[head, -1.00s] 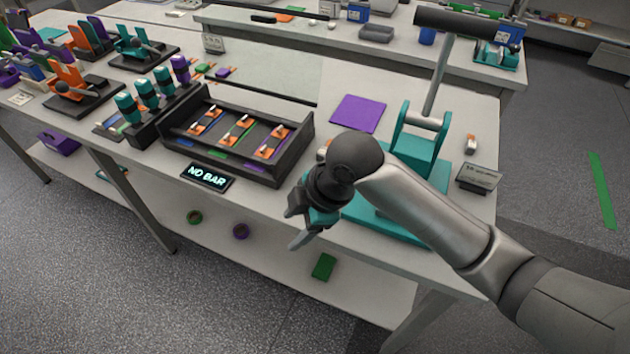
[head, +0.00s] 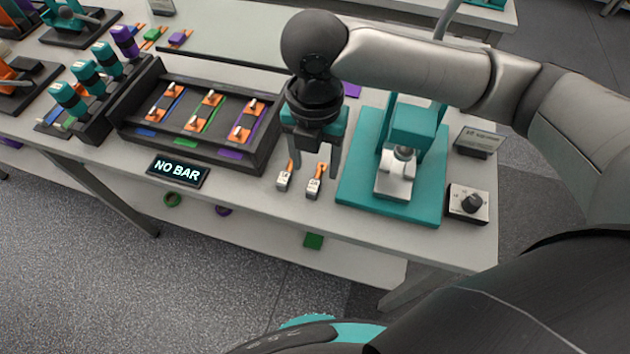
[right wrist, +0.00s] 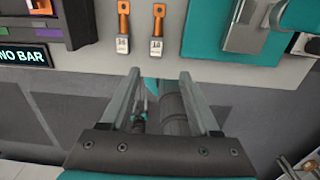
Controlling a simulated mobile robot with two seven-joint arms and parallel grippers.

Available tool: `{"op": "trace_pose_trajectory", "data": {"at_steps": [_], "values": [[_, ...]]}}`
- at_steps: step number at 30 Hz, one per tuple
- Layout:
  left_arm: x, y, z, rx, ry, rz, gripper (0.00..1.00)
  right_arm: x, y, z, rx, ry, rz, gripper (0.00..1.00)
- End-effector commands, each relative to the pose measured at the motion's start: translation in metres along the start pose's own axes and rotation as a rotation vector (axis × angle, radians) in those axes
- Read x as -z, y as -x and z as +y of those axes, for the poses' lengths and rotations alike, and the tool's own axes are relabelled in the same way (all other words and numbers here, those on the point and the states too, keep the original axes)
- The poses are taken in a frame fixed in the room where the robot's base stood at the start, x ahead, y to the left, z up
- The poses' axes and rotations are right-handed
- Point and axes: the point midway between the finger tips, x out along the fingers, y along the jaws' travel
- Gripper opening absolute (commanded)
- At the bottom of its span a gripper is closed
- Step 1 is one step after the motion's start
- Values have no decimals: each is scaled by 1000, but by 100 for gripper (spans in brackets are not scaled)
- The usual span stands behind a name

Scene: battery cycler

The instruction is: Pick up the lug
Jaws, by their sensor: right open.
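Two small lugs lie on the near edge of the bench, each with an orange end and a pale metal tag-like end. The left lug (head: 284,178) and the right lug (head: 314,185) lie side by side; the left one (right wrist: 123,30) and right one (right wrist: 157,30) also show in the right wrist view. My right gripper (head: 312,158) is open and empty, pointing down above the lugs. In the right wrist view its fingertips (right wrist: 159,76) are apart, with the right lug beyond them. My left gripper is not in view.
A teal press (head: 360,190) stands right of the lugs, with a dial box (head: 468,203) beside it. A dark tray (head: 262,160) with several orange-ended pieces stands left, behind a NO BAR display (head: 178,172). The bench's front edge is close to the lugs.

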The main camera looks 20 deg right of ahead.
Motion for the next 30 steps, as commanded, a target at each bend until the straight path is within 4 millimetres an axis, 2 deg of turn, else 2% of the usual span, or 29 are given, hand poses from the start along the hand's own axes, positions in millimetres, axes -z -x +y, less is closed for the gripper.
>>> {"op": "trace_pose_trajectory", "data": {"at_steps": [1, 3, 13, 21, 30], "values": [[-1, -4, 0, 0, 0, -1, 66, 0, -13, 0, 2, -1, 2, 62], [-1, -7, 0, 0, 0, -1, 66, 0, -24, 0, 1, -1, 2, 62], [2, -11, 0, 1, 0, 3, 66, 0, -44, 2, -2, -1, 1, 62], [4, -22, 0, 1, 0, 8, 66, 0, -84, 6, -1, -2, 1, 62], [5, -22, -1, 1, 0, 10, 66, -1, -88, 7, -3, 0, -2, 60]]}}
